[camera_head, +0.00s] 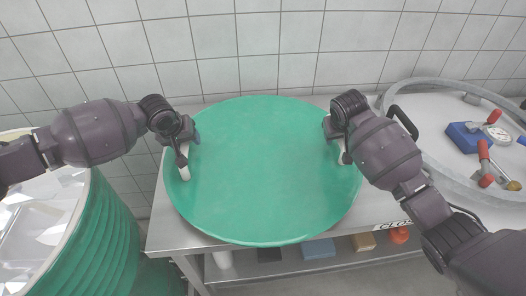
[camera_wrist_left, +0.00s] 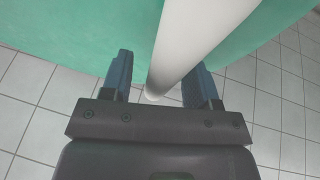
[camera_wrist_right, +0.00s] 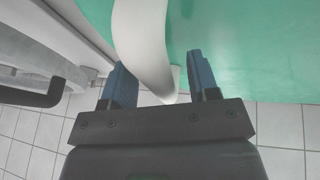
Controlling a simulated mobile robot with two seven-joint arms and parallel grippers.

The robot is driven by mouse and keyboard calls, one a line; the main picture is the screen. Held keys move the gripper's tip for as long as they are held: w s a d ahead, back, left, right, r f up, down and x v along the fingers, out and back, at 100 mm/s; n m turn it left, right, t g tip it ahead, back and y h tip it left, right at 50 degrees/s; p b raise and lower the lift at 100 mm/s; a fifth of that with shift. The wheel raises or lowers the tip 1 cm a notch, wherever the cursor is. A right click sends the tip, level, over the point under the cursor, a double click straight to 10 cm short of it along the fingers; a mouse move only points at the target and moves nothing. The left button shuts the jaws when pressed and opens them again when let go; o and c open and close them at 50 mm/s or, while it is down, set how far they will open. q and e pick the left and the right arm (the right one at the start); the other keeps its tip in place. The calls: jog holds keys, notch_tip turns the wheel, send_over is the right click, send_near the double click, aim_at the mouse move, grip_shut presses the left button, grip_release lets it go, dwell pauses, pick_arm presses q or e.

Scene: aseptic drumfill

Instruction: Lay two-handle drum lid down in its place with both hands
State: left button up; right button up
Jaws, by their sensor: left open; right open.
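The green round drum lid (camera_head: 262,170) lies over the steel table, with a white handle near its left edge and another near its right edge. My left gripper (camera_head: 182,150) is at the left handle (camera_head: 184,172). In the left wrist view the open fingers (camera_wrist_left: 160,85) stand on either side of the white handle (camera_wrist_left: 195,40). My right gripper (camera_head: 338,140) is at the right handle (camera_head: 345,155), partly hidden by my arm. In the right wrist view the open fingers (camera_wrist_right: 160,85) stand on either side of the white curved handle (camera_wrist_right: 142,40).
A green drum (camera_head: 100,235) with a pale liner stands open at the left. A clear-rimmed round lid (camera_head: 430,95) with red-handled fittings and a gauge lies at the right. The steel table (camera_head: 175,245) has small items on its lower shelf. A tiled wall closes the back.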

dwell(0.3)
pick_arm(q)
grip_shut()
pick_arm(e)
grip_shut()
dwell(1.0)
pick_arm(q)
jog(key=shift+w+r, duration=0.1)
jog(key=shift+r, duration=0.05)
pick_arm(e)
jog(key=shift+w+r, duration=0.1)
